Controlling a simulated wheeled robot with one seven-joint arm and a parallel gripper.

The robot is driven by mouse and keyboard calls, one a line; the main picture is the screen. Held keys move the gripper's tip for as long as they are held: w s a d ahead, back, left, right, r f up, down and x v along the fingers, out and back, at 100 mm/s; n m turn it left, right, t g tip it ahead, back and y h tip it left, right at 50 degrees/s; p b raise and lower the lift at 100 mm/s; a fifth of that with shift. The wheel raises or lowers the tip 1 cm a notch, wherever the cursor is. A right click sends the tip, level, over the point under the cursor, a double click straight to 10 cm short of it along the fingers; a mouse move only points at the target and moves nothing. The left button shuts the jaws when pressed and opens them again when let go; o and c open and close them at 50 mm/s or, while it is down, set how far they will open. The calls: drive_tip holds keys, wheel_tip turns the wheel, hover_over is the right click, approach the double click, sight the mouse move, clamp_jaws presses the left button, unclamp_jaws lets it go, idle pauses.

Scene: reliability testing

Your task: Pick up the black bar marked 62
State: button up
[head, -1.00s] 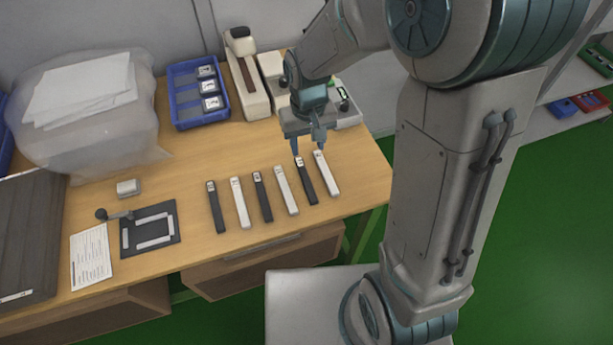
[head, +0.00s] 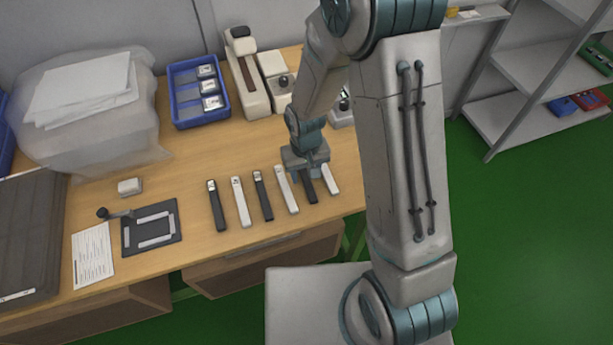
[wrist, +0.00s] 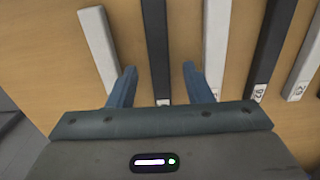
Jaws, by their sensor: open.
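Three black bars lie on the table in a row, alternating with white ones. In the head view they are the left black bar (head: 217,208), the middle black bar (head: 264,199) and the right black bar (head: 310,190). My gripper (head: 307,168) is over the labelled far end of the right one. In the wrist view my open gripper (wrist: 157,70) has one finger on each side of that bar (wrist: 155,35), with gaps and nothing held. Its label is mostly hidden by my gripper. Another black bar (wrist: 272,45) shows its label, but I cannot read 62 surely on any.
White bars flank the right black bar, one (head: 286,190) to its left and one (head: 331,181) to its right. A blue tray (head: 175,112) and a beige device (head: 247,75) stand behind. A dark fixture plate (head: 127,240) lies at left.

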drive_tip(key=shift+f, duration=0.35)
clamp_jaws()
drive_tip(key=shift+r, duration=0.2)
